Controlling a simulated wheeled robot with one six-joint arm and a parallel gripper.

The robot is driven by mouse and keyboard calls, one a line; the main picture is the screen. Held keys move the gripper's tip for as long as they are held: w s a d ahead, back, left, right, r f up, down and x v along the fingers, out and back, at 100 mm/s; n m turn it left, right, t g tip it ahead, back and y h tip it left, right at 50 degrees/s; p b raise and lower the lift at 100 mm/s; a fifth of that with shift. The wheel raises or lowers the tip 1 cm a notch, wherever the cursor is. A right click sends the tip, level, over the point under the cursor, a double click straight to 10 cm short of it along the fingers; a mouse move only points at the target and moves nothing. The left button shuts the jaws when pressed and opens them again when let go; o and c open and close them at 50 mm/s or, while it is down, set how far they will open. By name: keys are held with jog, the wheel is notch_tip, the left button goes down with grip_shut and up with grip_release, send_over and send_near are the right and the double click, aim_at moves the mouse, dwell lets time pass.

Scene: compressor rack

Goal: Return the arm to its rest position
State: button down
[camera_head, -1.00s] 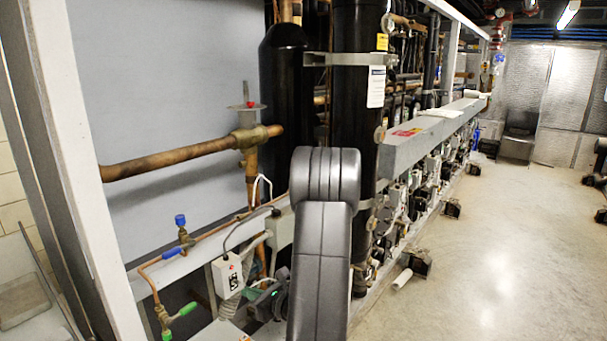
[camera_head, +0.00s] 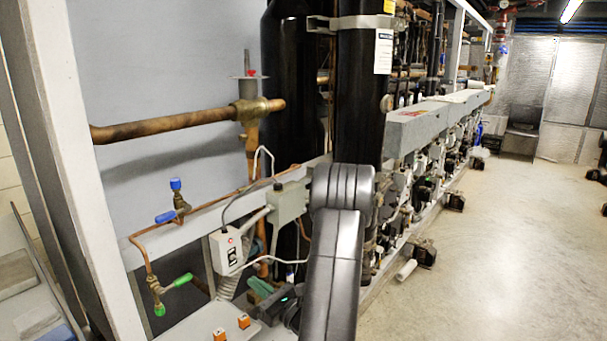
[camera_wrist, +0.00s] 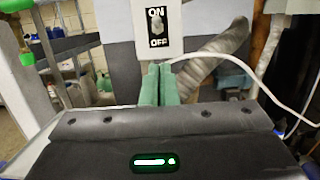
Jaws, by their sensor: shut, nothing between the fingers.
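My gripper (camera_wrist: 158,85) shows in the wrist view with its two green fingers shut together and nothing between them. The fingertips point at the lower edge of a white ON/OFF switch box (camera_wrist: 170,30); whether they touch it I cannot tell. In the head view my gripper (camera_head: 259,286) is low in the picture, partly behind my dark arm. It sits just below and right of the same switch box (camera_head: 227,251). My arm is bent, with its rounded joint in front of the black cylinder.
A copper pipe with a brass valve (camera_head: 250,110) runs above. A blue-handled valve (camera_head: 177,208) and a green-handled valve (camera_head: 177,281) stand at left. A white cable (camera_wrist: 250,85) loops beside the gripper. Black cylinders (camera_head: 360,95) rise behind the arm. Open floor (camera_head: 490,270) lies right.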

jog(key=v, duration=0.4)
jog(key=shift+s+d+r, duration=0.15)
